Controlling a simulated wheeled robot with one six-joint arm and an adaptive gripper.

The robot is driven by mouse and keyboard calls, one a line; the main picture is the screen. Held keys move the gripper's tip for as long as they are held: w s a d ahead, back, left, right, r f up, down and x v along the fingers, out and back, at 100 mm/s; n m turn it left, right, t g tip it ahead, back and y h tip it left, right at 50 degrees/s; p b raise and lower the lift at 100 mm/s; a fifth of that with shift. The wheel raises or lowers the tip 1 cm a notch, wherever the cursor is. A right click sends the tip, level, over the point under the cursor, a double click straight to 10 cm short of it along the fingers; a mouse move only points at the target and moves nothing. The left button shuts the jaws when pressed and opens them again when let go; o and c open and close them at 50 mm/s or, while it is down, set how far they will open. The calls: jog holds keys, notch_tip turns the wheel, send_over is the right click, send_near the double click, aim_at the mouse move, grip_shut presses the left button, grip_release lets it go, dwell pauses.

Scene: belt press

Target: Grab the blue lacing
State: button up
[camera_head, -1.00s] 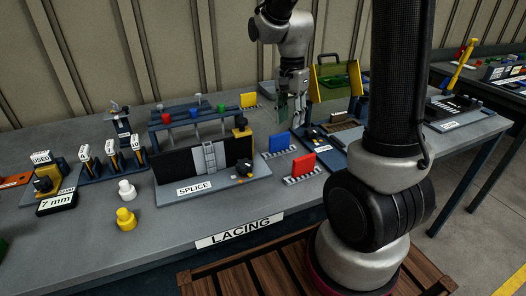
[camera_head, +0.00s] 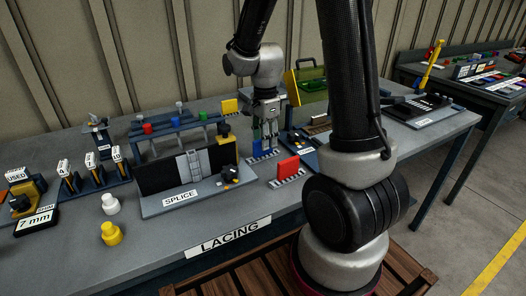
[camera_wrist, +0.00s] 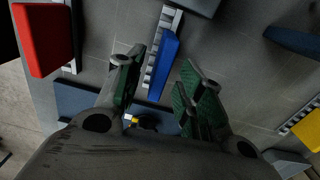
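The blue lacing (camera_wrist: 164,64) is a flat blue block standing on a pale toothed strip. In the wrist view it lies between the two open fingers of my gripper (camera_wrist: 160,88), nearer the left finger, with no clear contact. In the head view my gripper (camera_head: 267,136) points down over the blue lacing (camera_head: 257,146), which is partly hidden behind the fingers. The fingers have green inner pads and hold nothing.
A red lacing (camera_head: 288,167) on its own strip stands close in front, also in the wrist view (camera_wrist: 45,38). The splice fixture (camera_head: 190,180) stands to the left, and a green toolbox (camera_head: 312,88) behind right.

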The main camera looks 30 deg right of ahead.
jog(key=shift+f, duration=0.4)
grip_shut()
jog(key=shift+r, duration=0.1)
notch_tip(320, 180, up, 10)
jog(key=shift+f, duration=0.1)
jog(key=shift+d, duration=0.1)
dwell(0.4)
